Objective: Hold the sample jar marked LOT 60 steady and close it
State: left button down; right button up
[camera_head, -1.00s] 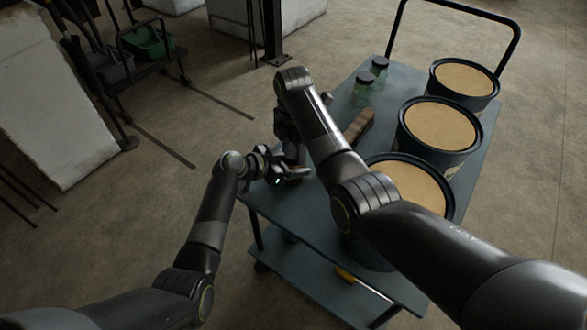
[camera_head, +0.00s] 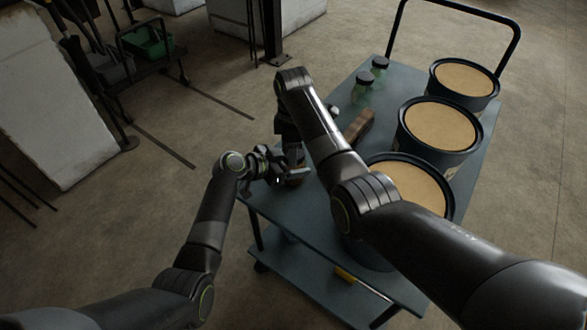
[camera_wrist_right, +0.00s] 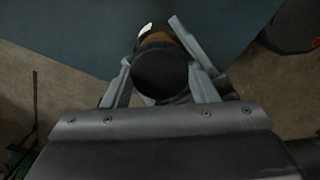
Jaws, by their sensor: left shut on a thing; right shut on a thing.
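A jar with brownish contents (camera_head: 295,181) is at the cart's near left corner, mostly hidden by my grippers. In the right wrist view its brown side (camera_wrist_right: 156,39) and a white label patch (camera_wrist_right: 145,28) show; no lettering is readable. A black lid (camera_wrist_right: 160,76) sits over the jar's top; I cannot tell how tightly it is seated. My right gripper (camera_head: 291,155) comes from above and is shut on the lid, with its fingers on both sides in the right wrist view (camera_wrist_right: 163,84). My left gripper (camera_head: 282,174) is shut on the jar from the left, low down.
The blue-grey cart top (camera_head: 318,208) carries a brown block (camera_head: 359,126), two greenish jars with dark lids (camera_head: 363,88) (camera_head: 380,70) and three dark tubs with tan tops (camera_head: 465,78) (camera_head: 440,125) (camera_head: 412,185) along the right. Floor left of the cart is open.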

jog(key=o, duration=1.1)
jog(key=shift+c, duration=0.2)
jog(key=shift+r, duration=2.3)
jog(key=shift+c, duration=0.2)
jog(key=r+n, duration=0.1)
jog(key=n, duration=0.2)
jog(key=shift+r+n, duration=0.3)
jog(key=shift+r, duration=0.1)
jog(key=shift+r+n, duration=0.45)
jog(key=shift+n, duration=0.4)
jog(key=shift+r+n, duration=0.4)
jog(key=shift+n, duration=0.45)
jog(key=shift+f, duration=0.15)
jog(key=shift+f, duration=3.9)
